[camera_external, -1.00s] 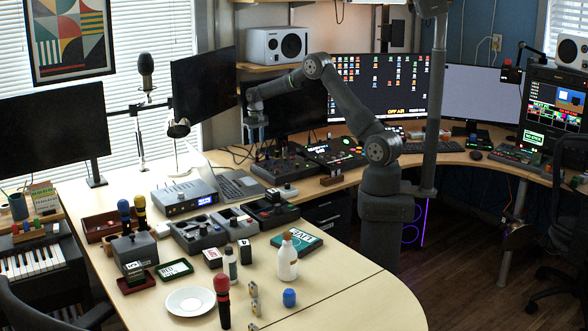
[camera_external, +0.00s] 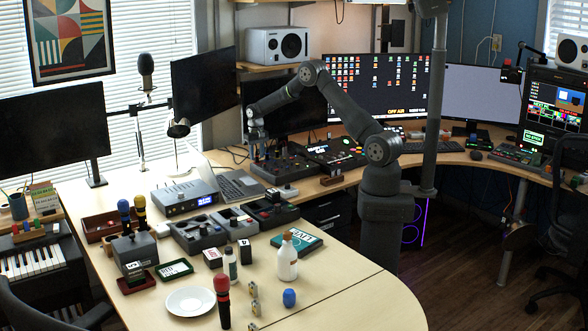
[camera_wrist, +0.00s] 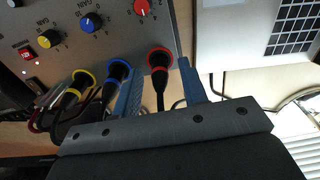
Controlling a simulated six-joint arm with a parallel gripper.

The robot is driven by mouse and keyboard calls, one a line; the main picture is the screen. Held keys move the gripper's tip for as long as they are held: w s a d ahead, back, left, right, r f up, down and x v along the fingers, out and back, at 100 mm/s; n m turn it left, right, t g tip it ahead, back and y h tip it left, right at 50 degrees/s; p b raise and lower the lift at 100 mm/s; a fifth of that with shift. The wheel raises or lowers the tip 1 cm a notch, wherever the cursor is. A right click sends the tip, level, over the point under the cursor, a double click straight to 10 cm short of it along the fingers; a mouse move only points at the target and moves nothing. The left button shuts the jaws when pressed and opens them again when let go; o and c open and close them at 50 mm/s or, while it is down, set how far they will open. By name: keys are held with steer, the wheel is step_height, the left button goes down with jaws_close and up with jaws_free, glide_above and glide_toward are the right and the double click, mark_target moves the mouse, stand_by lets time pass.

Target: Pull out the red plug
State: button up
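The red plug (camera_wrist: 160,58) sits in the panel of a grey device (camera_wrist: 110,35) in the wrist view, its dark cable hanging down. My gripper (camera_wrist: 159,70) has its blue fingers on either side of the red plug, open, with gaps visible to both sides. The left finger lies between the red plug and a blue plug (camera_wrist: 118,70). A yellow plug (camera_wrist: 80,80) is further left. In the external view my gripper (camera_external: 257,137) is low over the back of the desk; the plugs are too small to make out there.
Knobs and a red switch (camera_wrist: 27,55) are on the panel near the plugs. Several cables hang close to the left finger. A laptop (camera_external: 237,185) and a dark mixer (camera_external: 285,166) lie near my gripper. A monitor (camera_external: 290,108) stands close behind my arm.

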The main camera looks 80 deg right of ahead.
steer(key=shift+f, duration=0.65)
steer(key=shift+c, duration=0.2)
stand_by(0.3)
jaws_close()
steer(key=shift+r, duration=0.1)
steer(key=shift+r, duration=2.95)
